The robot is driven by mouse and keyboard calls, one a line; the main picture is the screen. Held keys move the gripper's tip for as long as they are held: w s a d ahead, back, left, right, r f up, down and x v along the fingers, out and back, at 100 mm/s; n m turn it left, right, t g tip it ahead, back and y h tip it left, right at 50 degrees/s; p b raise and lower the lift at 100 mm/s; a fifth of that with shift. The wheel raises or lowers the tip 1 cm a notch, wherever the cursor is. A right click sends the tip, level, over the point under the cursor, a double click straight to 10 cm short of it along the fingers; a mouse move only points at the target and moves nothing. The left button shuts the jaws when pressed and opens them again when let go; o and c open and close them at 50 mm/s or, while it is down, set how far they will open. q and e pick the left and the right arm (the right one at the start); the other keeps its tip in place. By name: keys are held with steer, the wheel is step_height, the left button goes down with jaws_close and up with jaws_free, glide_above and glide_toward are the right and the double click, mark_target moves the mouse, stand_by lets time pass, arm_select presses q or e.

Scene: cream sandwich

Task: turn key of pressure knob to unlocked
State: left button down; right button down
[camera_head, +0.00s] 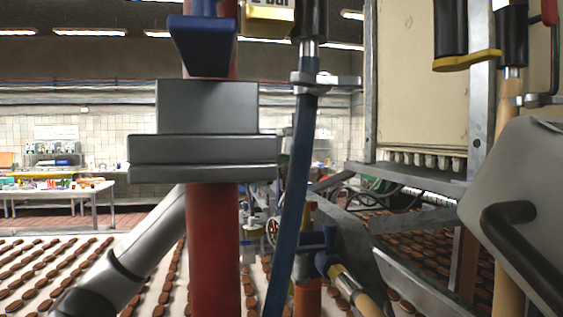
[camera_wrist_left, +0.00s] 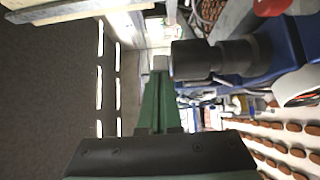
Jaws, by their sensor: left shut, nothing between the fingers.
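My left gripper (camera_wrist_left: 160,66) shows in the left wrist view, with green fingers shut together and nothing between them. Their tips are close beside a dark cylindrical knob (camera_wrist_left: 198,60), which joins a blue fitting (camera_wrist_left: 288,50); I cannot tell whether they touch it. No key can be clearly made out on the knob. In the head view, my grey left arm comes in from the lower left and passes behind a red pipe (camera_head: 213,240), which hides the gripper. A small round gauge (camera_head: 273,231) shows right of the pipe. My right gripper is not in view.
A grey box (camera_head: 205,108) on the red pipe blocks the head view's middle. A dark blue pipe (camera_head: 293,195) and a blue valve handle (camera_head: 318,243) are right of it. A metal frame (camera_head: 420,283) and a grey panel (camera_head: 520,175) fill the right. Conveyors carry brown biscuits.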

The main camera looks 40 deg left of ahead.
arm_select(q)
steer(key=shift+d, duration=0.3)
steer(key=s+d+b, duration=0.1)
steer(key=s+b, duration=0.2)
steer(key=s, duration=0.9)
steer(key=shift+s+d+b, duration=0.2)
steer(key=shift+s+b, duration=0.1)
steer(key=shift+b, duration=0.1)
